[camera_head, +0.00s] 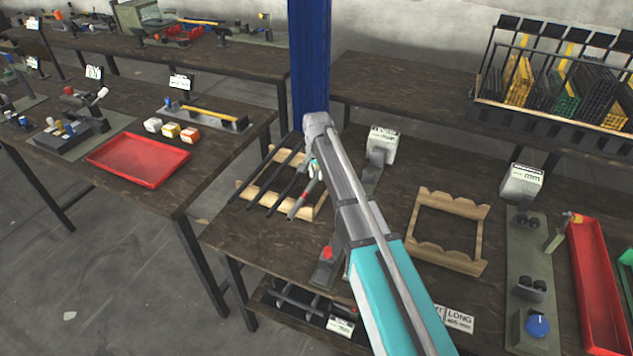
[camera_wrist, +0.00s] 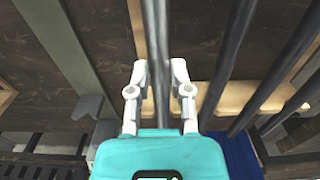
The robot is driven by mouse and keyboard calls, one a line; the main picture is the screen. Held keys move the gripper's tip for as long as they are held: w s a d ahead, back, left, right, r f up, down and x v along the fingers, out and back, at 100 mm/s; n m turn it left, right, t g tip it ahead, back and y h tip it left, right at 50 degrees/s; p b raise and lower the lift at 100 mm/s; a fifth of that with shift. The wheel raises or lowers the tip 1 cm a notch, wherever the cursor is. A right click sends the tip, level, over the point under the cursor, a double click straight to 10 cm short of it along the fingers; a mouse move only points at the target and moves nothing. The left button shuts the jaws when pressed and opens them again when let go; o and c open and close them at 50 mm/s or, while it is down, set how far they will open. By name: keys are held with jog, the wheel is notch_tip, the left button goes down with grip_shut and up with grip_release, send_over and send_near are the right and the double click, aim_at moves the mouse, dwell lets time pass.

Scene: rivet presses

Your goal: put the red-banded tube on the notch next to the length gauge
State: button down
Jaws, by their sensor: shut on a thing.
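My gripper (camera_head: 314,171) is over the left wooden rack (camera_head: 252,192), its fingers closed around a grey tube (camera_head: 296,208) with a small red band. In the wrist view the tube (camera_wrist: 155,30) runs between the fingers (camera_wrist: 160,88), and its band is not seen. Dark tubes (camera_head: 262,176) lie across the rack to its left. The right wooden rack (camera_head: 425,205), with notched rails, is empty. Two display units marked "mm" stand near it, one behind left (camera_head: 383,146) and one to the right (camera_head: 522,182). I cannot tell which is the length gauge.
A red button (camera_head: 327,253) is on a base in front of my arm. A long red tray (camera_head: 592,290) lies at the right. A sign reading LONG (camera_head: 460,319) is at the front edge. A crate of coloured racks (camera_head: 555,118) stands behind right.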

aim_at(317, 175)
jog(key=shift+f+b, duration=0.65)
jog(key=shift+f, duration=0.35)
jog(key=shift+f, duration=0.1)
jog(key=c, duration=0.5)
grip_release()
jog(key=shift+c, duration=0.2)
jog(key=shift+r, duration=0.2)
notch_tip(317, 175, up, 12)
jog(key=p, duration=1.2)
